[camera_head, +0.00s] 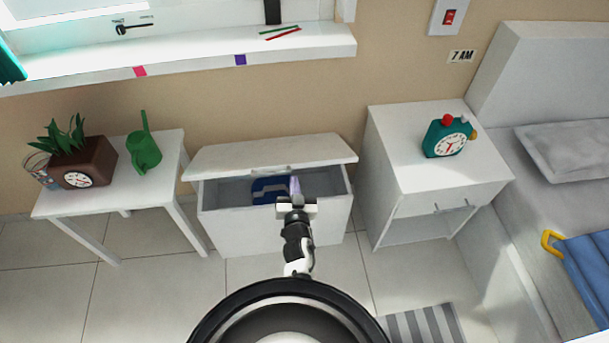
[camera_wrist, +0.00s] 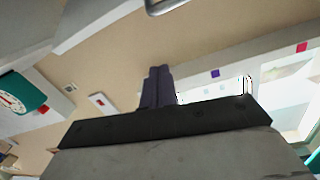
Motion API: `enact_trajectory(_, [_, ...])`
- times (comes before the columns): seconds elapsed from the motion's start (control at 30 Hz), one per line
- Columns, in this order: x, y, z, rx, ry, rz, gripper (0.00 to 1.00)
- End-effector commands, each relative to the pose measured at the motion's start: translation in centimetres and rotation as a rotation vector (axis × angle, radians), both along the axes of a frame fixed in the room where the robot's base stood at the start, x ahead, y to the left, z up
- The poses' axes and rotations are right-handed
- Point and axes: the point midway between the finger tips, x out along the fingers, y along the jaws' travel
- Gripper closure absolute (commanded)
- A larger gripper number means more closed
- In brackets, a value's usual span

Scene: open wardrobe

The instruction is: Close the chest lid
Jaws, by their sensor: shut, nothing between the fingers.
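The white chest (camera_head: 275,227) stands against the wall in the middle of the head view. Its lid (camera_head: 270,152) is raised and tilted back, leaving the front of the box open. A dark blue thing (camera_head: 268,189) lies inside. My gripper (camera_head: 295,182) is over the chest's front opening, in front of and below the lid's front edge. I cannot tell whether it touches the lid. In the wrist view my gripper's fingers (camera_wrist: 158,75) are together with nothing between them. A metal handle shows at the top of that view (camera_wrist: 165,8); I cannot tell what it belongs to.
A white table (camera_head: 115,185) with a potted plant (camera_head: 80,160) and green watering can (camera_head: 144,150) stands left. A white nightstand (camera_head: 400,165) with a teal alarm clock (camera_head: 448,136) stands close on the right, beside a bed (camera_head: 560,110). A window sill (camera_head: 190,50) runs above.

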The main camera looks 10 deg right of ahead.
Motion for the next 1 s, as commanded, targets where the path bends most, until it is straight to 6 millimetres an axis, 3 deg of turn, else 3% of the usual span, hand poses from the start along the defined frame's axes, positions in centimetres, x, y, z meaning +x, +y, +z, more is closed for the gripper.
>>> enact_trajectory(0.5, [9.5, -0.7, -0.1, -0.004, -0.003, -0.001, 1.00])
enact_trajectory(0.57, [8.9, -0.6, -1.8, -0.005, 0.002, -0.002, 1.00])
enact_trajectory(0.7, [8.4, -0.3, -3.0, -0.006, 0.001, -0.002, 1.00])
enact_trajectory(1.0, [7.8, 0.0, -3.9, -0.006, 0.000, -0.002, 1.00])
